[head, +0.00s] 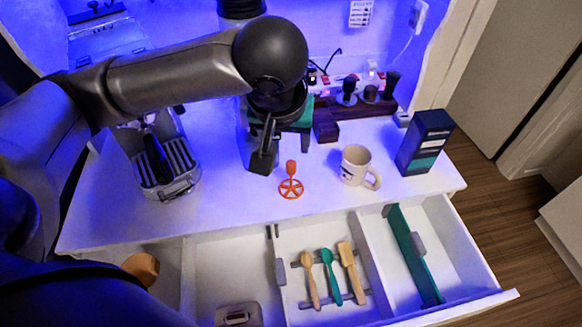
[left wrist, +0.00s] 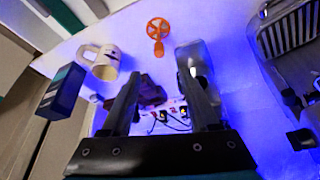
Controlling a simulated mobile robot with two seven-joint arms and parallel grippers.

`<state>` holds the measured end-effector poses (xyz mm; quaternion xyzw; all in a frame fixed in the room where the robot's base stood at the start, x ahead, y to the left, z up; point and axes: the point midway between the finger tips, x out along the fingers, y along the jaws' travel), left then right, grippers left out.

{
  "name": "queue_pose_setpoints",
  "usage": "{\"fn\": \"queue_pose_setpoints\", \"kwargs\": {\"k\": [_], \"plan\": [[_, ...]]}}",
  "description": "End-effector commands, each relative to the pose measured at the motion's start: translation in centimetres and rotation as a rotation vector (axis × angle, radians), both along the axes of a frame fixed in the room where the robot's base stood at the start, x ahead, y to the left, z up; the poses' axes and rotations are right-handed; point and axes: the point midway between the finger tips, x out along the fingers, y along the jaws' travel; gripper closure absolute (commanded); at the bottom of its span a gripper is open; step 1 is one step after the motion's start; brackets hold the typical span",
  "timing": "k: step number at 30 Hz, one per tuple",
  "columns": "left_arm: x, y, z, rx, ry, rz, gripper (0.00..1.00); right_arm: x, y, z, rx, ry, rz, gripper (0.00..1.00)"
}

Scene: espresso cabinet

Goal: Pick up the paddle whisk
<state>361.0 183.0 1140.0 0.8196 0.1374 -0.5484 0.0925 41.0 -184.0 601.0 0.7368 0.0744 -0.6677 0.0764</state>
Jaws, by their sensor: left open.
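The paddle whisk is probably the orange tool (head: 291,183) with a round spoked base and an upright stem, standing on the white counter (head: 230,205) near its front edge. It also shows in the left wrist view (left wrist: 157,32), beyond the fingertips. My left gripper (head: 265,158) hangs over the counter, to the left of and slightly behind the orange tool, apart from it. In the left wrist view my left gripper (left wrist: 160,75) is open, with nothing between its two dark fingers. My right gripper is not in view.
A beige mug (head: 355,163) and a dark blue box (head: 424,142) stand to the right. An espresso machine (head: 165,170) stands to the left. Below, an open drawer (head: 455,312) holds several utensils. Dark tools stand in a wooden holder (head: 330,122) behind.

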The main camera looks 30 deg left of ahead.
Motion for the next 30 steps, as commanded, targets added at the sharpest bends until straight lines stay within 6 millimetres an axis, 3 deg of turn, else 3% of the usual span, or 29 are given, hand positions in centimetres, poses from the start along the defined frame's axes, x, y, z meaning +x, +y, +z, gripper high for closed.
{"fn": "queue_pose_setpoints", "kwargs": {"k": [12,22,30], "plan": [[2.7,1.0,-7.5,0.002,0.004,0.002,0.39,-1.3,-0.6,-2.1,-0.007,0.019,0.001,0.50],[3.7,1.3,-10.0,0.002,0.002,0.000,0.39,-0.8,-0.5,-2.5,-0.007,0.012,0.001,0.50],[5.0,1.5,-13.6,0.001,0.000,0.000,0.39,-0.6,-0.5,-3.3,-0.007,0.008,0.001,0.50]]}}
